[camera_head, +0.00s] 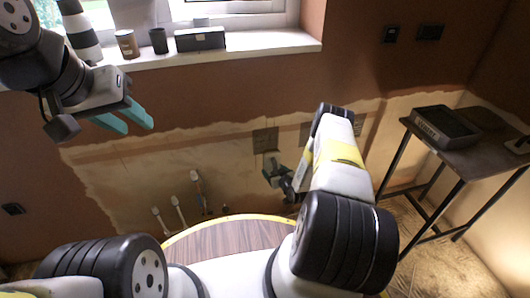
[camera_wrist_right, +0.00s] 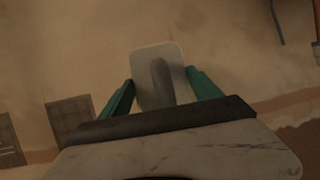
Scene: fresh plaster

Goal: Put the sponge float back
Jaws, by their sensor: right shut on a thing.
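A pale, rounded flat tool with a raised grey handle, which looks like the sponge float (camera_wrist_right: 171,52), is between the teal fingers of my right gripper (camera_wrist_right: 160,80) in the right wrist view. The gripper is shut on it, with plastered wall behind. In the head view my right arm reaches toward the lower wall; its gripper end is small and dark there, and I cannot make out the float. My left gripper (camera_head: 138,121) is open and empty at the upper left, its teal fingers apart, in front of the wall below the windowsill.
A dark table (camera_head: 470,160) at the right bears a black lettered tray (camera_head: 446,126). Several pale-handled tools (camera_head: 178,212) stand low against the wall. The windowsill (camera_head: 270,46) holds a brown cup (camera_head: 127,43), a dark cup (camera_head: 158,40) and a black box (camera_head: 200,39). A round wood-topped surface (camera_head: 225,238) is in front.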

